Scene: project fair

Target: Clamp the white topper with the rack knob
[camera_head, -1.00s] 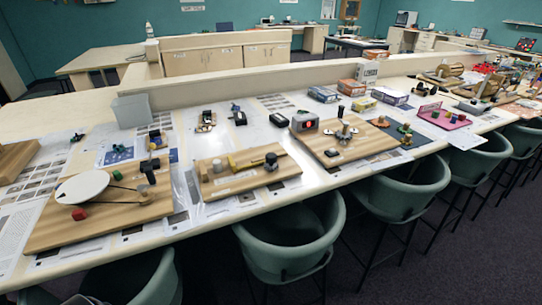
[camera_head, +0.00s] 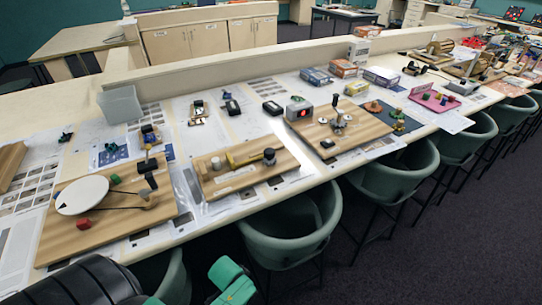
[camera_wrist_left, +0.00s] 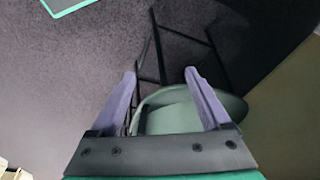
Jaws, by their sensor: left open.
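A white disc (camera_head: 82,195) rests on the left wooden board. My left gripper (camera_wrist_left: 160,72) is open and empty in the left wrist view, above the floor and a green chair, away from the boards. My right gripper is not in view.
Green chairs (camera_head: 294,238) line the table's near edge. A third wooden board (camera_head: 340,135) with metal parts lies to the right. A grey bin (camera_head: 120,104) and small boxes (camera_head: 343,68) stand at the back. Papers cover much of the table.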

